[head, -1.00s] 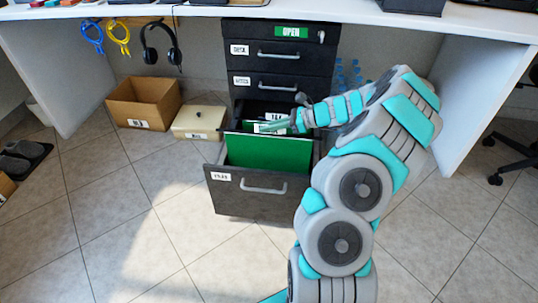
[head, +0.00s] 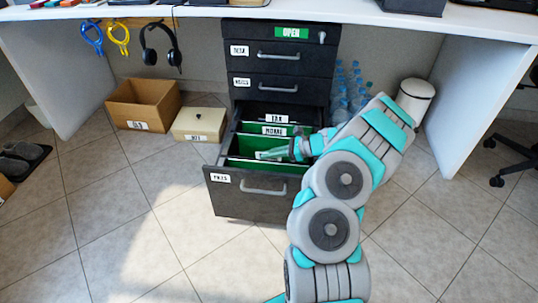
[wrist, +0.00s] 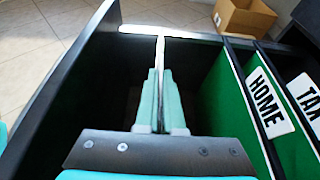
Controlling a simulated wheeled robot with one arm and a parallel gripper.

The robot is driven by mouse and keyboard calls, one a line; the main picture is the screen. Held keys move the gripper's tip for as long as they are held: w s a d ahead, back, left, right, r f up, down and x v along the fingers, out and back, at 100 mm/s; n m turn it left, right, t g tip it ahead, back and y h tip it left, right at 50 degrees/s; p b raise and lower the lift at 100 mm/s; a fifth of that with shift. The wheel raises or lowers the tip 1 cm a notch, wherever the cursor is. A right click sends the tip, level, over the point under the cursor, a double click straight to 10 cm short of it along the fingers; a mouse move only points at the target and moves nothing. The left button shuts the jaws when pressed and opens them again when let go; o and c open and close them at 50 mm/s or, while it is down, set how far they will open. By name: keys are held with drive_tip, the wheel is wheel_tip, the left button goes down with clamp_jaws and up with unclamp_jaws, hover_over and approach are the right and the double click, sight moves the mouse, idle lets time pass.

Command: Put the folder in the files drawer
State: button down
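The files drawer (head: 225,192) is the bottom drawer of the dark cabinet and is pulled open; it also shows in the wrist view (wrist: 85,55). The green folder (head: 262,164) is low inside its front part, behind the front panel. My gripper (head: 268,155) is at the folder's top edge, inside the drawer opening. In the wrist view my gripper (wrist: 160,85) is shut on the folder (wrist: 161,60), seen edge-on as a thin upright strip between the fingers. Whether the folder touches the drawer floor is hidden.
Hanging green folders labelled HOME (wrist: 268,100) and TAX (wrist: 307,95) stand farther back in the drawer. Closed drawers (head: 280,70) are above. A cardboard box (head: 145,103) and a cream box (head: 200,123) stand left; bottles (head: 350,85) and a white bin (head: 415,98) stand right.

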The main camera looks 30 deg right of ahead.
drive_tip(key=c, duration=1)
unclamp_jaws()
drive_tip(key=shift+c, duration=0.2)
